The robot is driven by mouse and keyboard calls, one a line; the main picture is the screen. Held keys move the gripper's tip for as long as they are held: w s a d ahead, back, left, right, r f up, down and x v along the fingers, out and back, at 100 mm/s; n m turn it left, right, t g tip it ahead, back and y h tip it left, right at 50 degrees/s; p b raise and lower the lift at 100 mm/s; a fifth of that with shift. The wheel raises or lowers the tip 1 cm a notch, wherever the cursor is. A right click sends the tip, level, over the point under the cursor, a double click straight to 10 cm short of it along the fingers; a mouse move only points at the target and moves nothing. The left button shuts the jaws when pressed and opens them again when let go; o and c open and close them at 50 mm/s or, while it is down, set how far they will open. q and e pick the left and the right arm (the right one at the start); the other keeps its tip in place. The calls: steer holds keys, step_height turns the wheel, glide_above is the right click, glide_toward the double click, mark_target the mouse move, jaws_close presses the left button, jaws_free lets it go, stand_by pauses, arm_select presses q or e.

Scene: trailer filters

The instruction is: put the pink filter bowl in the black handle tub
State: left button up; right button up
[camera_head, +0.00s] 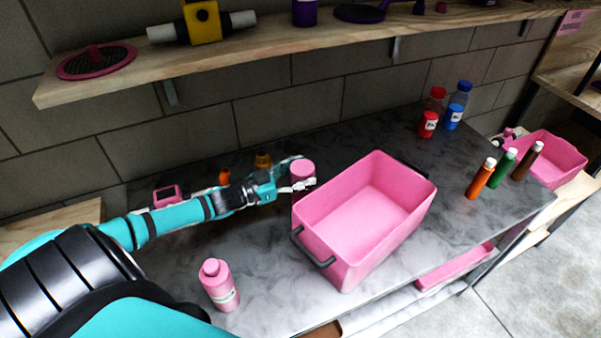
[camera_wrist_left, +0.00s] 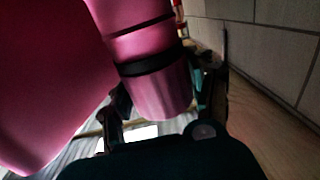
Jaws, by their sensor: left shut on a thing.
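The pink filter bowl (camera_head: 303,168) is a small pink cylinder just left of the tub's back left corner. My left gripper (camera_head: 298,183) is shut on it. In the left wrist view the bowl (camera_wrist_left: 160,92), with dark bands around it, sits between the fingers (camera_wrist_left: 160,98). The black handle tub (camera_head: 318,228) is a pink open box with a black handle at each end, and it looks empty. Its pink wall (camera_wrist_left: 45,80) fills the left of the wrist view. The bowl's underside is hidden. My right gripper is not in view.
A pink bottle (camera_head: 220,285) stands at the front left of the dark marbled counter (camera_head: 260,240). A red bottle (camera_head: 429,115), a blue bottle (camera_head: 456,108) and several tubes stand right of the tub. A wooden shelf (camera_head: 230,62) overhangs the back. Another pink tub (camera_head: 552,158) is far right.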

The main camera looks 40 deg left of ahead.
arm_select(q)
steer(key=o, duration=1.6)
